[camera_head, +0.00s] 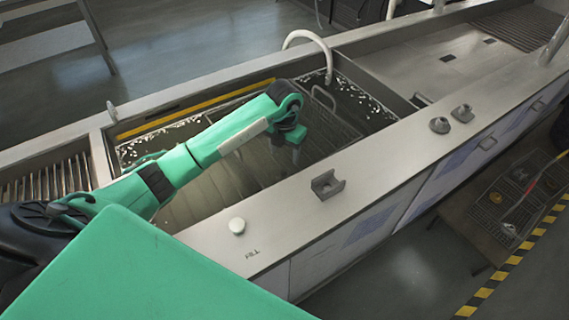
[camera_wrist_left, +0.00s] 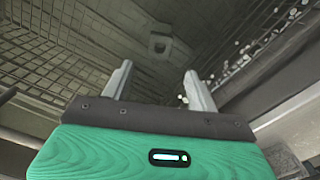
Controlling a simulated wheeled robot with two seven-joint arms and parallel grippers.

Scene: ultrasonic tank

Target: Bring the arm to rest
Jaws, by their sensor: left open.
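My left arm (camera_head: 215,142) is green and reaches in from the left over the ultrasonic tank (camera_head: 180,115). My left gripper (camera_head: 290,150) hangs at the arm's end, pointing down over the tank. In the left wrist view its two grey fingers (camera_wrist_left: 158,88) stand apart with nothing between them. Below them the tank's inside shows, with wire mesh walls and a small blocky fitting (camera_wrist_left: 160,45) on the floor. My right gripper is not in either view.
A curved white pipe (camera_head: 311,38) rises at the tank's back edge. A low table (camera_head: 500,205) with parts stands on the floor at right.

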